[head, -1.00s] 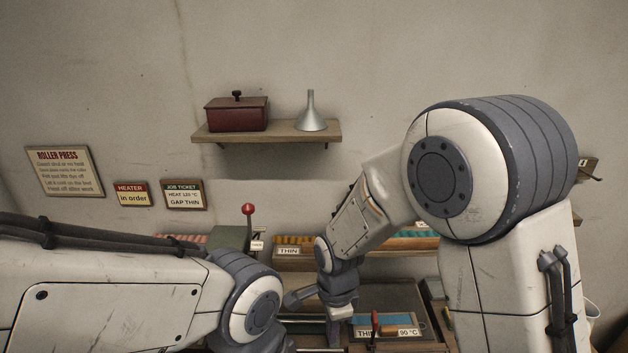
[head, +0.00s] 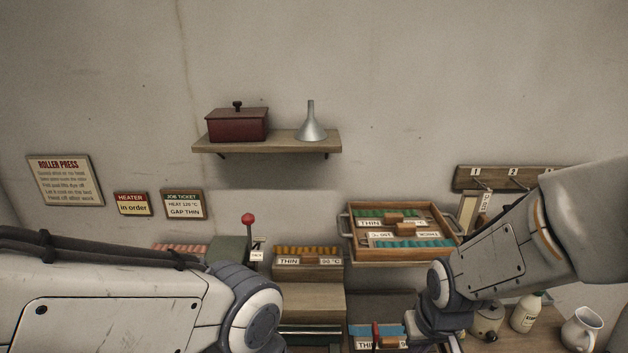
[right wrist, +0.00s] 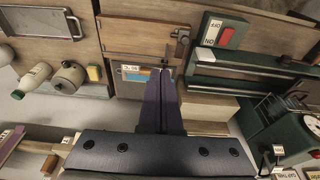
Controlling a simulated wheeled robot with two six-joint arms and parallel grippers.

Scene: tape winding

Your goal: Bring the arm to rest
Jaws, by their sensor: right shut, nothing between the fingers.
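My right arm (head: 510,250) comes in from the right in the head view, with its wrist low over the bench. In the right wrist view my right gripper (right wrist: 163,78) has its two purple fingers together, with nothing between them. The fingertips appear just in front of a small box with blue strips and a label (right wrist: 134,75); I cannot tell whether they touch it. My left arm (head: 120,305) crosses the lower left of the head view; its gripper is out of the picture.
A wooden tray of strips (head: 350,240) stands behind my right wrist. A white bottle (head: 526,313), a round pot (head: 488,319) and a white jug (head: 583,331) stand at the right. A shelf (head: 265,143) is on the wall. A red-knobbed lever (head: 248,220) rises at the left.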

